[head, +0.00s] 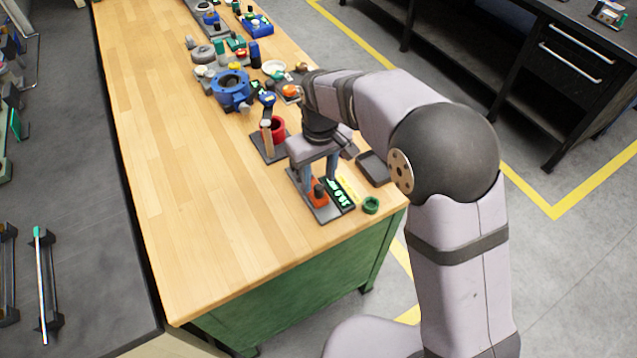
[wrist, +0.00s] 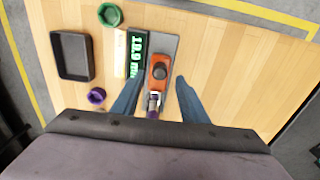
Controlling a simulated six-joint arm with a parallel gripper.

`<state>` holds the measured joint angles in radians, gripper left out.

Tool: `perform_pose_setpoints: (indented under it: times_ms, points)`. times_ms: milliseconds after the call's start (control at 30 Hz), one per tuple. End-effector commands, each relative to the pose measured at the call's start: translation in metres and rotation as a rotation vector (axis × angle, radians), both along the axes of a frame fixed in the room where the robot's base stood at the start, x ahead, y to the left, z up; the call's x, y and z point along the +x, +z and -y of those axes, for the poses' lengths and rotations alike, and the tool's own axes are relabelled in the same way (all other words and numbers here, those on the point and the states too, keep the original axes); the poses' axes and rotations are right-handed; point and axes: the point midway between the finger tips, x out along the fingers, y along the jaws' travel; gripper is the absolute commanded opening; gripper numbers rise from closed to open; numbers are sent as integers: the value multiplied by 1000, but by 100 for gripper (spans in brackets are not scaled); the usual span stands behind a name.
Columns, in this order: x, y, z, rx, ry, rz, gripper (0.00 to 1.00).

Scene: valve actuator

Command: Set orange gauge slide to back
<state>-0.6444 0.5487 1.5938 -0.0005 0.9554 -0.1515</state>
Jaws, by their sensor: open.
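The orange gauge slide (wrist: 158,68) with a dark round knob sits on a grey base plate (wrist: 167,42) in the wrist view. A green lit display (wrist: 136,50) stands beside it on the left. In the head view the orange slide (head: 318,194) shows below my gripper, next to the display (head: 338,192). My gripper (wrist: 158,88) is open, with its two bluish fingers on either side of the slide's near end. In the head view my gripper (head: 317,172) points down over the base plate. I cannot tell whether the fingers touch the slide.
A dark tray (wrist: 73,55), a green ring (wrist: 110,14) and a purple ring (wrist: 96,96) lie left of the gauge in the wrist view. A red cup on a dark plate (head: 262,150) and a blue valve body (head: 230,90) stand farther back. The tabletop's left side is clear.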

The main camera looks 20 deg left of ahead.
Motion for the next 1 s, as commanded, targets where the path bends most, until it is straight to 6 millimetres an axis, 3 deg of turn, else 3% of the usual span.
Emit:
perform_pose_setpoints:
  times_ms: [33,133,233,467,667,1000]
  points:
    - [11,16,-8,15,25,22,40]
    - [18,37,-13,14,96,28,40]
    - [4,35,-3,-24,171,-26,40]
    - [2,34,-1,-30,217,-33,40]
    - [2,23,0,-31,216,-36,40]
    - [1,-18,0,-32,215,-37,40]
